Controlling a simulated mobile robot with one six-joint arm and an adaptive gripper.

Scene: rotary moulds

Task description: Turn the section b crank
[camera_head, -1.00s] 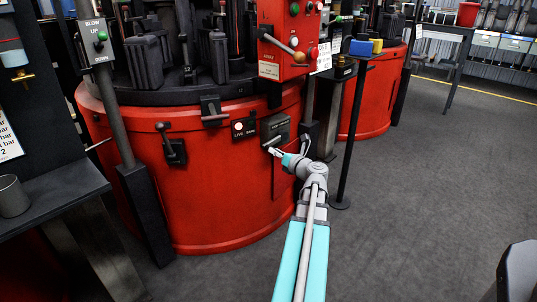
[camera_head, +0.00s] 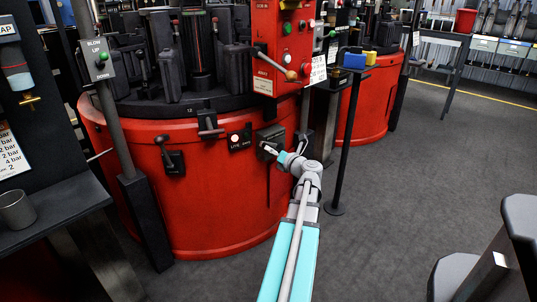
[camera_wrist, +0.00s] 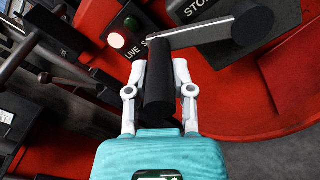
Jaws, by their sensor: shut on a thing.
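A crank (camera_wrist: 205,33) sits on a dark box on the red drum's side. In the wrist view it has a grey arm running left from a round black hub (camera_wrist: 253,24) to a black cylindrical handle (camera_wrist: 158,88). My gripper (camera_wrist: 159,78) is shut on this handle, one finger on each side. In the head view my gripper (camera_head: 277,154) is at the lower front of the dark crank box (camera_head: 270,137) and hides most of the crank. The label beside the hub is cut off, so I cannot read a section name.
The red drum (camera_head: 200,215) carries a "LIVE" lamp panel (camera_head: 240,140) left of the crank and a separate black lever (camera_head: 172,158) further left. A red control box (camera_head: 284,45) hangs above. A thin black post (camera_head: 345,150) stands right of my arm. Grey floor (camera_head: 430,160) lies open to the right.

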